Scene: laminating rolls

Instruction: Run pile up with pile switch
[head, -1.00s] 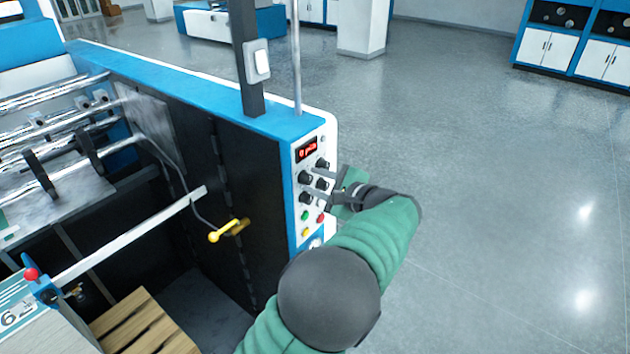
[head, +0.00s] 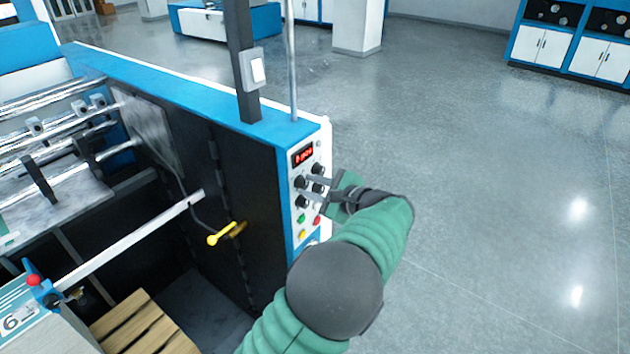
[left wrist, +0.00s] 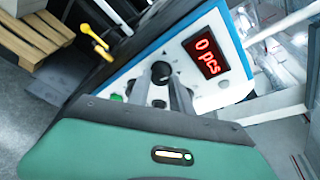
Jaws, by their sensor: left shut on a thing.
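The control panel (head: 306,210) is a white, blue-edged face at the machine's corner. It has a red display (head: 302,155), black knobs, and green, red and yellow buttons. My left gripper (head: 309,189) reaches it from the right, its two grey fingers at the knobs. In the left wrist view, the fingers close around a black knob (left wrist: 160,72) below the display (left wrist: 206,52), which reads "0 pcs". I cannot read any label naming this knob as the pile switch. A wooden pallet (head: 138,325) lies low inside the machine bay. My right gripper is out of view.
A yellow handle (head: 222,235) sticks out of the dark side wall. A white bar (head: 130,240) crosses the bay, and metal rollers (head: 50,140) are at left. A post with a white switch box (head: 256,70) stands above the panel. The floor at right is clear.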

